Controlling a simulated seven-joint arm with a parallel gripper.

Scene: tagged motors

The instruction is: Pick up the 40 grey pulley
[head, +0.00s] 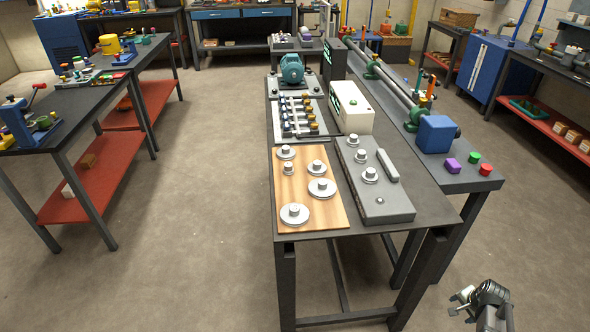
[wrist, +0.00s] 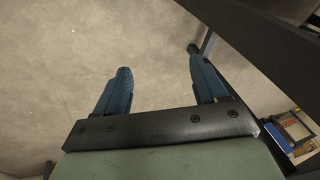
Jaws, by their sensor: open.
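Several grey pulleys of different sizes sit on a wooden board (head: 320,220) near the front of the dark bench. The largest-looking pulley (head: 295,214) is at the front of the board, with another wide pulley (head: 322,188) behind it. Smaller pulleys (head: 317,167) are farther back. No number is readable, so I cannot tell which one is the 40. My gripper (head: 458,302) is low at the right front, off the bench and well apart from the pulleys. In the wrist view my gripper (wrist: 160,64) has its two blue fingers spread, with nothing between them but floor behind.
Right of the board, a grey plate (head: 390,208) bears more grey disc-shaped parts. Behind it stands a white box (head: 351,107); a teal motor (head: 292,69) is at the back. A blue block (head: 437,134) and small coloured caps lie farther right. The floor around my gripper is open.

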